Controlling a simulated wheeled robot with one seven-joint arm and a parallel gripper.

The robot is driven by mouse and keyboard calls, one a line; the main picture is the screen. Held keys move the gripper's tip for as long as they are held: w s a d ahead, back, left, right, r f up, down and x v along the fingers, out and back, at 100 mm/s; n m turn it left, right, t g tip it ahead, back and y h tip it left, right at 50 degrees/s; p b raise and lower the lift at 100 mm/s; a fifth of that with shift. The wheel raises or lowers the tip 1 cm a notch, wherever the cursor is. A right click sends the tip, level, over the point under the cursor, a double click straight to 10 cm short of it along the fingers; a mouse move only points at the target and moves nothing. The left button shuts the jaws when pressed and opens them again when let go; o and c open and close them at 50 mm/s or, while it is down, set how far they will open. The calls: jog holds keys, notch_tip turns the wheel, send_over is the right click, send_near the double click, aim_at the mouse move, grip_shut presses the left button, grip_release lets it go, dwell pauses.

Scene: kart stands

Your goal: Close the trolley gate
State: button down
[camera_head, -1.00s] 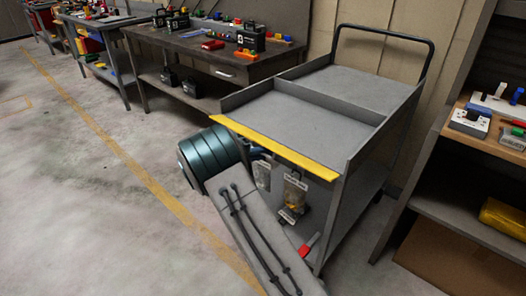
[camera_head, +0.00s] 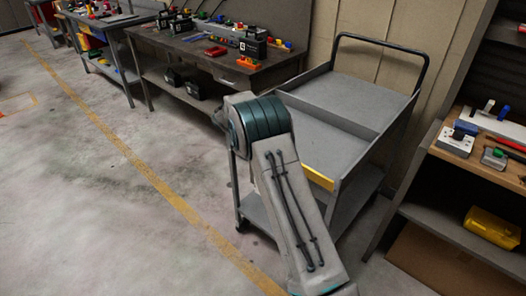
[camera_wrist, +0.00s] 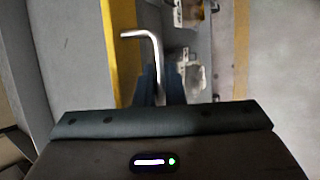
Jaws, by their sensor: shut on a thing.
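The grey trolley (camera_head: 345,105) stands right of centre in the head view. A yellow-edged front strip (camera_head: 318,178) shows only at its right end; my arm hides the rest. In the wrist view the yellow strip (camera_wrist: 126,45) runs vertically left of my gripper (camera_wrist: 160,75). The dark fingers are shut on a bent silver metal rod (camera_wrist: 140,34), whose top end bends left across the yellow strip. My gripper is hidden behind my arm in the head view. I cannot tell how far the gate is open.
A workbench (camera_head: 205,55) with tools stands behind, to the left. A shelf unit (camera_head: 470,225) with a yellow case stands close to the trolley's right. Hanging packs (camera_wrist: 190,75) show beside the rod.

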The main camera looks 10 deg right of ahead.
jog(key=shift+w+d+r+n+g+y+p, duration=0.2)
jog(key=shift+r+g+y+p, duration=0.15)
jog(key=shift+y+p, duration=0.45)
jog(key=shift+w+d+r+n+g+y+p, duration=0.15)
jog(key=shift+r+g+y+p, duration=0.3)
jog(key=shift+p, duration=0.5)
jog(key=shift+d+f, duration=0.1)
jog(key=shift+f, duration=0.1)
jog(key=c, duration=1.8)
grip_release()
jog(key=v, duration=1.3)
jog(key=shift+r, duration=0.4)
jog(key=shift+w, duration=0.15)
